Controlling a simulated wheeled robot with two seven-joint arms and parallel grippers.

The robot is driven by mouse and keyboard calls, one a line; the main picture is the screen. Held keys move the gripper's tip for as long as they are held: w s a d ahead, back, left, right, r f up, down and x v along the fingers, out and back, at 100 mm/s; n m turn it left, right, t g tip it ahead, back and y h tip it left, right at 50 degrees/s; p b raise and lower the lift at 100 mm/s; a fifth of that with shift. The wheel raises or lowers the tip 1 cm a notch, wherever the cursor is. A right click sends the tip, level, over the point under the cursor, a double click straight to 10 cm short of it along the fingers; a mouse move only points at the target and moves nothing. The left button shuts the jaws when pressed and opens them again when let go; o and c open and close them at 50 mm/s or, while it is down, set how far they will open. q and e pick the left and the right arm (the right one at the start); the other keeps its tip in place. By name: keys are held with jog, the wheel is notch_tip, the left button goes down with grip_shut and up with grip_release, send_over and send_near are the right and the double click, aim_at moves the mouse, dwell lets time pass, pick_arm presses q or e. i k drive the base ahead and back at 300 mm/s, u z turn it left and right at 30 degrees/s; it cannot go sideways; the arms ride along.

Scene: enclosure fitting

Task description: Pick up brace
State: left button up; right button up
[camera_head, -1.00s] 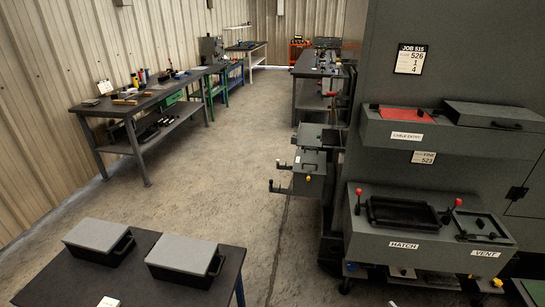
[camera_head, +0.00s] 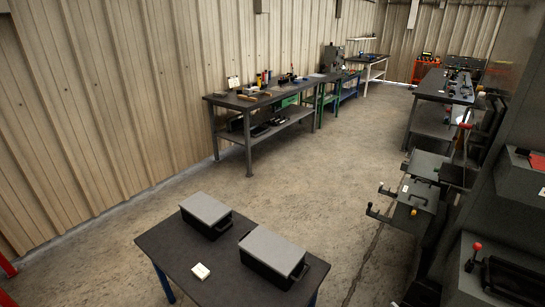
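I cannot make out a brace for certain in this view. Two dark boxes with grey lids, a left one (camera_head: 206,214) and a right one (camera_head: 273,257), stand on a small dark table (camera_head: 168,240) in the foreground. Small items, too small to tell apart, lie on the long workbench (camera_head: 222,101) by the wall. Neither of my grippers shows in the view.
A grey enclosure (camera_head: 522,200) with shelves and a red-knobbed lever (camera_head: 477,247) stands at the right edge. Grey fixtures with hooks (camera_head: 410,200) jut out beside it. Another bench (camera_head: 432,88) stands farther back. The concrete floor (camera_head: 330,165) between is clear.

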aim_at(257, 93)
jog(key=u, duration=1.5)
jog(key=i, duration=4.75)
jog(key=z, duration=2.05)
jog(key=i, duration=3.9)
jog(key=z, duration=0.05)
